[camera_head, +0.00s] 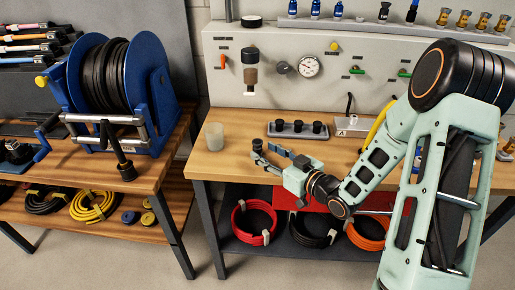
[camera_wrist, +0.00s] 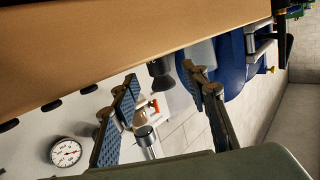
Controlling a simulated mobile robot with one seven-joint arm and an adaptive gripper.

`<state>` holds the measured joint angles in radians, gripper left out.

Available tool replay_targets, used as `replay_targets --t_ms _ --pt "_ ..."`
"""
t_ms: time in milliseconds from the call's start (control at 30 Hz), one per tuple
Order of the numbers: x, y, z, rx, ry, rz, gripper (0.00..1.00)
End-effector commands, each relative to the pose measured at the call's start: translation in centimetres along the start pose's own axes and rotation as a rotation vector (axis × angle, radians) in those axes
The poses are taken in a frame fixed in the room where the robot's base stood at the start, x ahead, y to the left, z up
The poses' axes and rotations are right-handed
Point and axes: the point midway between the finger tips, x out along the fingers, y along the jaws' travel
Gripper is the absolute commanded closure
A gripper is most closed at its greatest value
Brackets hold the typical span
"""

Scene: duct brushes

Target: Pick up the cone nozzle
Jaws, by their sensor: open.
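My gripper (camera_head: 262,154) is open and reaches left, low over the middle wooden table. Its two fingers also show in the wrist view (camera_wrist: 165,92), spread apart with nothing held between them. A small dark piece, apparently the cone nozzle (camera_head: 257,145), stands on the table by the fingertips. In the wrist view the dark, flared nozzle (camera_wrist: 161,72) shows at the table edge, beyond and between the fingers. I cannot tell the exact gap to it, and part of it may be hidden in the head view.
A translucent cup (camera_head: 214,137) stands left of the gripper. A grey holder (camera_head: 298,130) with three black pieces stands behind it. A blue hose reel (camera_head: 125,92) is on the left bench. A panel with a gauge (camera_head: 308,66) rises behind. The front left tabletop is clear.

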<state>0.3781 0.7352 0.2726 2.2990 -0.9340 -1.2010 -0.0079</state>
Motion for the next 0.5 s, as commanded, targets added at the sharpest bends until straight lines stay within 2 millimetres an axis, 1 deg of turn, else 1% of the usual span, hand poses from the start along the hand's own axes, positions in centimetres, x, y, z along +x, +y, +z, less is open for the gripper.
replay_targets --t_ms 100,233,333,500 --pt "2.0 -0.1 -0.3 0.000 0.001 -0.004 0.59" --pt "3.7 0.0 -0.2 0.000 0.000 -0.002 0.59" --pt "4.3 0.0 -0.2 0.000 -0.001 -0.001 0.59" --pt "4.4 0.0 -0.2 0.000 -0.001 0.000 0.59"
